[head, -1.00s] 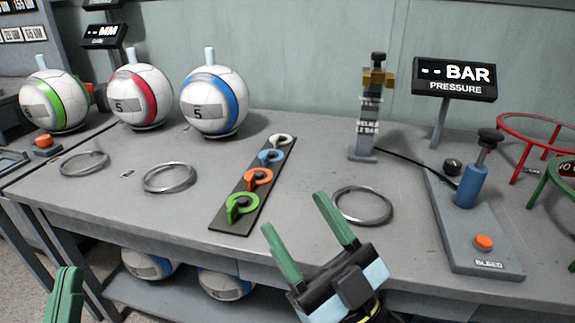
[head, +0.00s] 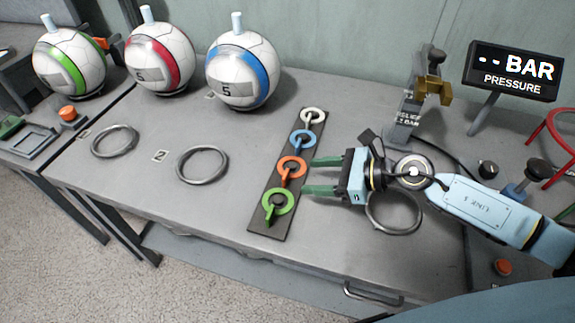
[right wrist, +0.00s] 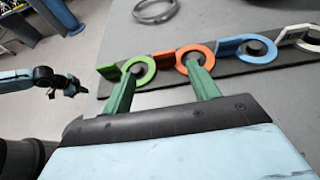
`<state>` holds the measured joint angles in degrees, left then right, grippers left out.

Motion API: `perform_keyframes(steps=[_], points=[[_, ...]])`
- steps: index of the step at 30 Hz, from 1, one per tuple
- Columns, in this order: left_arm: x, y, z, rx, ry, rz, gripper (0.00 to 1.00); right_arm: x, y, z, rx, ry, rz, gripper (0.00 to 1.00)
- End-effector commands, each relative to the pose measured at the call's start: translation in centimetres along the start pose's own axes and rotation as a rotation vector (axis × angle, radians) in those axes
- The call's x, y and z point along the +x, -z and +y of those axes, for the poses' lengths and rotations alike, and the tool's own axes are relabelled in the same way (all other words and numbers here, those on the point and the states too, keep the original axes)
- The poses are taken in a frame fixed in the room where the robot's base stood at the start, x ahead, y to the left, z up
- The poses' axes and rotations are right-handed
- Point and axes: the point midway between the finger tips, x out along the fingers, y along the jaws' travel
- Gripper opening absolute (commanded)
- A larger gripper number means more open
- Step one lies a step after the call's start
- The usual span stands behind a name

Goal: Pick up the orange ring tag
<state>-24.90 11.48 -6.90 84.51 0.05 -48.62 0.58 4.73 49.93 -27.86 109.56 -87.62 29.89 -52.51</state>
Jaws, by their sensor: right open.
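The orange ring tag (head: 283,161) lies on a dark strip (head: 262,222), between the blue ring tag (head: 303,149) and the green ring tag (head: 288,203). My right gripper (head: 310,175) is open and empty, pointing left from the right edge of the strip. Its far finger is close to the orange ring and its near finger lies between orange and green. In the right wrist view the orange ring (right wrist: 209,50) shows beyond one fingertip, and the green ring (right wrist: 152,63) beyond the other. Contact cannot be told.
A white ring tag (head: 323,115) is at the strip's far end. A loose metal ring (head: 394,231) lies under my right arm. Two more rings (head: 203,181) lie left of the strip. Several balls (head: 222,75) stand behind. A gauge display (head: 513,72) is at the right.

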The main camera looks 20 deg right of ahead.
Motion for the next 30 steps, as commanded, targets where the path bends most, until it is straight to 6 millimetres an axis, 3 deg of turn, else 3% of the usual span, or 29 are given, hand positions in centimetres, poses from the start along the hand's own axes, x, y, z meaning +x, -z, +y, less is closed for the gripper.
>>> perform_keyframes(steps=[6, 14, 21, 30], points=[[-0.4, 0.6, 0.0, -0.002, 0.001, 0.009, 0.00, 4.0, -0.1, 0.0, 0.004, 0.000, -0.006, 0.60], [-0.9, 1.1, -0.1, -0.004, 0.002, 0.014, 0.00, 6.0, -0.1, -0.2, 0.006, 0.000, -0.004, 0.60], [-2.6, 2.8, 0.2, -0.009, -0.002, 0.030, 0.00, 9.4, -0.2, -0.6, 0.007, -0.001, -0.005, 0.60], [-3.1, 3.1, 0.5, -0.009, -0.005, 0.032, 0.00, 10.3, -0.2, -0.6, 0.006, -0.001, -0.002, 0.60]])
